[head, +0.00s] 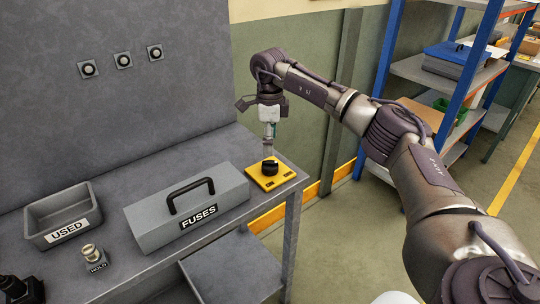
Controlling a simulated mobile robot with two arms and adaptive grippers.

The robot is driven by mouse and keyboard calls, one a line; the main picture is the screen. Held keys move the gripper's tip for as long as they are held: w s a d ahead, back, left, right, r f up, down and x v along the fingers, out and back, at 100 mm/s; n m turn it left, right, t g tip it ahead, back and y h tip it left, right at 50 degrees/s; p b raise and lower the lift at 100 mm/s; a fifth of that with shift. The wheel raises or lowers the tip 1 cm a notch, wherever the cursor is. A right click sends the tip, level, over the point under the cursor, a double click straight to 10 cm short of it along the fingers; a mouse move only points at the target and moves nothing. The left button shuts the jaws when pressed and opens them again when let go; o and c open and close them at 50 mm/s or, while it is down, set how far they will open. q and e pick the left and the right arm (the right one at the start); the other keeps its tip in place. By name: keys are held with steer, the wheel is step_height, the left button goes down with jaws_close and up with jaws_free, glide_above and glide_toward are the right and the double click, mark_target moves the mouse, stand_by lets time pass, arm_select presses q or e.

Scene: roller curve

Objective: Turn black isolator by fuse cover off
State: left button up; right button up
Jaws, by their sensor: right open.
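The black isolator (269,167) is a round knob on a yellow plate (252,174) at the right end of the grey bench. The fuse cover (160,226) is a grey box with a black handle, labelled FUSES, just left of the plate. My right gripper (268,147) points down right above the isolator. It is open, its fingertips close to the knob's top; I cannot tell whether they touch it. The knob's exact pointer direction is too small to read.
A dark object (18,290) shows at the lower left corner. The grey wall panel (130,110) rises behind. Blue shelving stands at the right.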

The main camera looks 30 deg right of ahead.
mark_target(270, 162)
steer(key=shift+r, duration=2.1)
steer(key=shift+f, duration=0.15)
